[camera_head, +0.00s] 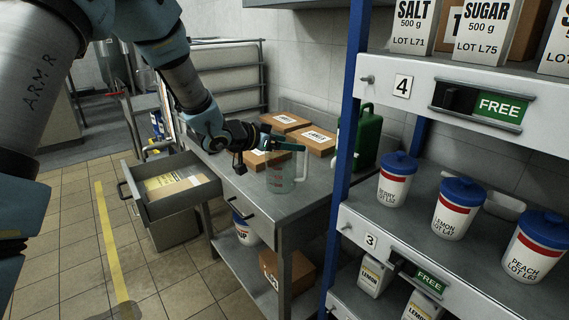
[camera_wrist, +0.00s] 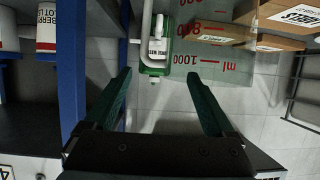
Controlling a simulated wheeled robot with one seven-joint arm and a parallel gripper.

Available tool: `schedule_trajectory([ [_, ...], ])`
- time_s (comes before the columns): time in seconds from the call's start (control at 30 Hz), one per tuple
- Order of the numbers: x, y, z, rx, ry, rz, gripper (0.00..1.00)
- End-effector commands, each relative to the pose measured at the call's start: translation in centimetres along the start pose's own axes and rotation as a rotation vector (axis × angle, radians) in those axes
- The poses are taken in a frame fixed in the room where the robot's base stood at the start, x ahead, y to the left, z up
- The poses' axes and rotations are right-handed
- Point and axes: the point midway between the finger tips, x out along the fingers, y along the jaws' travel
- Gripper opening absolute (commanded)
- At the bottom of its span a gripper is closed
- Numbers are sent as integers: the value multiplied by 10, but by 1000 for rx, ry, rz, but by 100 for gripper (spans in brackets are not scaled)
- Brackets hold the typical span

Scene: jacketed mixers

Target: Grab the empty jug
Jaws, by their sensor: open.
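A clear jug (camera_head: 281,180) with red markings and a pale handle (camera_head: 301,165) stands on the steel worktable near its front edge. It looks transparent, with no contents that I can make out. In the wrist view the jug's wall (camera_wrist: 212,58) shows red numbers up to 1000 ml, with the handle (camera_wrist: 146,28) to its left. My gripper (camera_head: 288,141) is at the height of the jug's top in the head view. In the wrist view my gripper (camera_wrist: 160,76) is open and empty, and the handle lies ahead, between the lines of its fingers.
Several cardboard boxes (camera_head: 285,120) and a green canister (camera_head: 367,138) stand behind the jug. A blue shelf post (camera_head: 350,110) rises close on the right, beside shelves with lidded tubs (camera_head: 396,182). An open drawer (camera_head: 172,186) juts out at left.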

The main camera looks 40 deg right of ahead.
Motion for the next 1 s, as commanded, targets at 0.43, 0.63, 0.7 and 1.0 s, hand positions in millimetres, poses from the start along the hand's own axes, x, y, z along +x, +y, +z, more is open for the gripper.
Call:
schedule_trajectory([
  [0.43, 30, -2, 0, 0, 0, -1, 89],
  [0.63, 30, -2, 0, 0, 0, -1, 74],
  [0.7, 30, -2, 0, 0, 0, -1, 66],
  [1.0, 30, -2, 0, 0, 0, -1, 32],
])
